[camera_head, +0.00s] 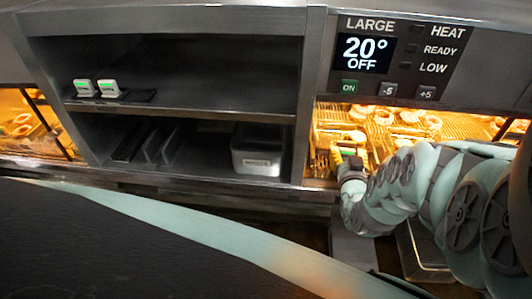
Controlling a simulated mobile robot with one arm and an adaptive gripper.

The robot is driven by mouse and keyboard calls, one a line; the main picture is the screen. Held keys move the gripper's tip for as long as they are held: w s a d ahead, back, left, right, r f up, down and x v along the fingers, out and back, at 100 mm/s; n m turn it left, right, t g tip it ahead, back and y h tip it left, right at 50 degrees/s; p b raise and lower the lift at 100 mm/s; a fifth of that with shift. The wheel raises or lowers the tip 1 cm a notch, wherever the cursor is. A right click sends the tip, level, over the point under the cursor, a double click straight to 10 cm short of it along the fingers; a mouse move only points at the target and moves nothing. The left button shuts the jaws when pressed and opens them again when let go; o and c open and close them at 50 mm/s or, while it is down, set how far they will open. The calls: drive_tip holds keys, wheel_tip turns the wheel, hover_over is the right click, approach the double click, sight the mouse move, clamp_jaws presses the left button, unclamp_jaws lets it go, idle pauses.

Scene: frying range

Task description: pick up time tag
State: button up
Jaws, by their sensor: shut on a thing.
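Two small white time tags (96,88) with green displays stand side by side on the upper shelf at the left. My gripper (347,164) is at the front of the lit food bay below the control panel, far to the right of those tags. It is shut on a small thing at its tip. The fingers and the held thing are small and partly hidden by my arm, so I cannot make out whether it is a time tag.
The lit bay (398,125) holds several golden fried pieces on a wire rack. A metal container (257,160) and dark upright dividers (158,143) stand on the lower shelf. A control panel (405,52) reads 20° OFF. The upper shelf's right side is clear.

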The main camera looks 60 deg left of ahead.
drive_tip(key=shift+r, duration=0.5)
wheel_tip(320, 180, up, 8)
drive_tip(key=p, duration=0.6)
drive_tip(key=shift+f, duration=0.2)
drive_tip(key=shift+d, duration=0.1)
